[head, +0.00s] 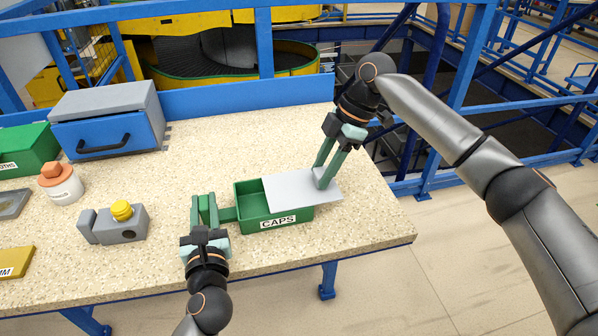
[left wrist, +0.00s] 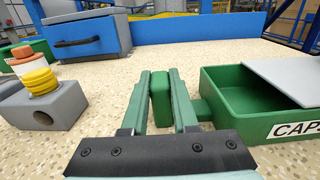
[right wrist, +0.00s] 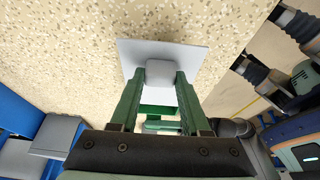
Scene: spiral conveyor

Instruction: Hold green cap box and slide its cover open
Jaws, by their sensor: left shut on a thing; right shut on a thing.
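The green cap box (head: 243,208), labelled CAPS, sits on the speckled table. Its grey cover (head: 285,186) is slid to the right, so the box's left part is open and the cover overhangs on the right. My left gripper (head: 204,206) is shut on the box's green handle (left wrist: 160,100) at its left side. My right gripper (head: 325,178) is shut on the small grey knob of the cover; the knob (right wrist: 159,74) shows between the fingers in the right wrist view. The inside of the box looks empty where it shows in the left wrist view (left wrist: 245,92).
A grey block with a yellow knob (head: 121,211) stands left of my left gripper. Behind it are a white jar with an orange lid (head: 62,187), a blue drawer unit (head: 108,135) and another green box (head: 28,150). The table's right corner is clear.

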